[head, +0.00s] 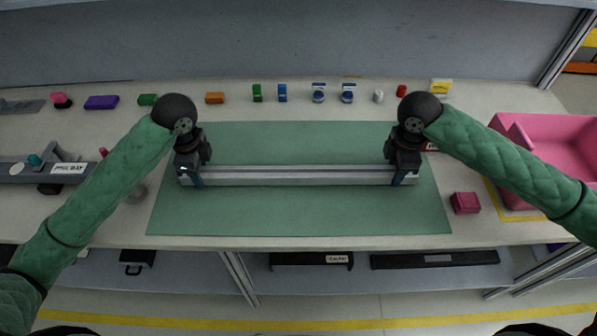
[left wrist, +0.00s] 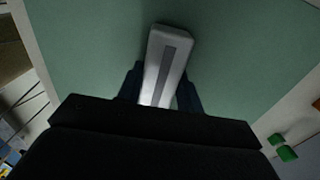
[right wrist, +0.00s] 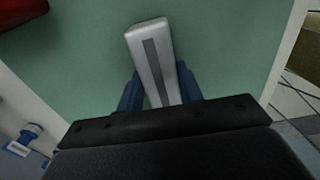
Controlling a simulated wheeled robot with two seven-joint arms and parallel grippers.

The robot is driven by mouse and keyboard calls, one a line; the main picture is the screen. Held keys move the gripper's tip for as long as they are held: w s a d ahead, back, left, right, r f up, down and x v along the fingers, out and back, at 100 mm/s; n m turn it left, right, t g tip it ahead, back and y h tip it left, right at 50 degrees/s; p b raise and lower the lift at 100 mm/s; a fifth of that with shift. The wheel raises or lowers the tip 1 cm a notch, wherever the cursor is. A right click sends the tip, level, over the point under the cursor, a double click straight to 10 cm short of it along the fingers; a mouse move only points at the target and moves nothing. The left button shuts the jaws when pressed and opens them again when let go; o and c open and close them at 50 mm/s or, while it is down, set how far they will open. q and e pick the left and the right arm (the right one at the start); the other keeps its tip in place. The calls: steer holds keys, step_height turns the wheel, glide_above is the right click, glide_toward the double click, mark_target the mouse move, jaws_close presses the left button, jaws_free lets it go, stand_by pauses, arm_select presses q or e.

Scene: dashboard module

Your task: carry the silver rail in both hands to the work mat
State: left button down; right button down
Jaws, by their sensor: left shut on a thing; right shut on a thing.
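The silver rail (head: 295,175) lies level, left to right, over the green work mat (head: 300,220) in the head view. My left gripper (head: 192,178) is shut on the rail near its left end, and my right gripper (head: 403,178) is shut on it near its right end. In the left wrist view the rail's end (left wrist: 168,50) sticks out between the blue fingers. The right wrist view shows the other end (right wrist: 152,50) between the fingers. I cannot tell whether the rail touches the mat or hangs just above it.
A pink bin (head: 555,145) stands at the right, with a dark pink block (head: 465,203) in front of it. Several small coloured parts line the back of the table, among them an orange block (head: 214,98). A grey fixture (head: 60,170) sits at the left. The front of the mat is clear.

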arm_select(q)
steer(key=c, duration=0.9)
jaws_free()
steer(key=shift+f, duration=0.1)
arm_select(e)
steer(key=c, duration=0.9)
jaws_free()
steer(key=shift+f, duration=0.15)
arm_select(q)
step_height(320, 180, up, 12)
steer(key=shift+f, duration=0.1)
arm_select(e)
step_height(320, 180, up, 12)
